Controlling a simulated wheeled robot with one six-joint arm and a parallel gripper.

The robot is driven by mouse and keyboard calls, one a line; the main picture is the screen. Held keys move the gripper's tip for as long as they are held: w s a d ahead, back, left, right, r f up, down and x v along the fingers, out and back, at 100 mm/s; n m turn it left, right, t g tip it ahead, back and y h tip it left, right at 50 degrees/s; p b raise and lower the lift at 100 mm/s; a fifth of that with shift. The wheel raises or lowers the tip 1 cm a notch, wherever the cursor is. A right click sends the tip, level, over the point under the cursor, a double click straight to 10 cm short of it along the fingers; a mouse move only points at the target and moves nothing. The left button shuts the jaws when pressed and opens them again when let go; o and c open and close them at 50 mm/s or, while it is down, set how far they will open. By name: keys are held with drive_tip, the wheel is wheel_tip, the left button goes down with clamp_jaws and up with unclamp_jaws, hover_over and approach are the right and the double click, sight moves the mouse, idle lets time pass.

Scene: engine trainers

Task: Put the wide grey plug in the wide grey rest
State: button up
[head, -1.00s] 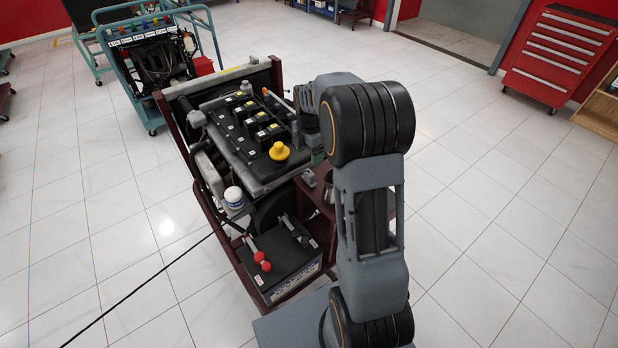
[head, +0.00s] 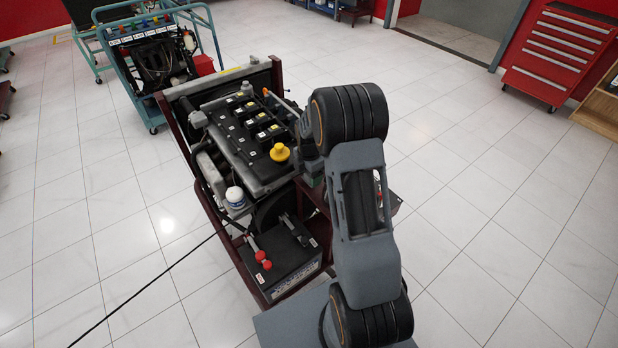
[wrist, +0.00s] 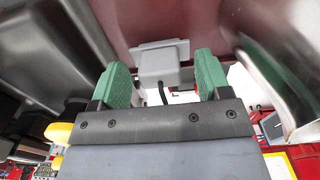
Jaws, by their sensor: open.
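My gripper (wrist: 165,88) shows in the wrist view with its two green fingers apart. A light grey block (wrist: 160,68) with a wider flat edge stands between the fingers, against a maroon surface. Gaps show between the block and both fingers. A short dark cord or slot shows at its lower edge. I cannot tell whether this block is the wide grey plug, the wide grey rest, or both together. In the head view my arm hides the gripper and this block.
The engine trainer (head: 240,135) with a yellow cap (head: 280,152) stands left of my arm. A battery (head: 283,263) with red clamps sits at its front. A shiny metal part (wrist: 285,65) is close on the right in the wrist view. Open tiled floor lies to the right.

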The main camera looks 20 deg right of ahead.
drive_tip(key=shift+c, duration=0.2)
drive_tip(key=c, duration=1.1)
drive_tip(key=shift+o, duration=0.2)
drive_tip(key=shift+r, duration=0.1)
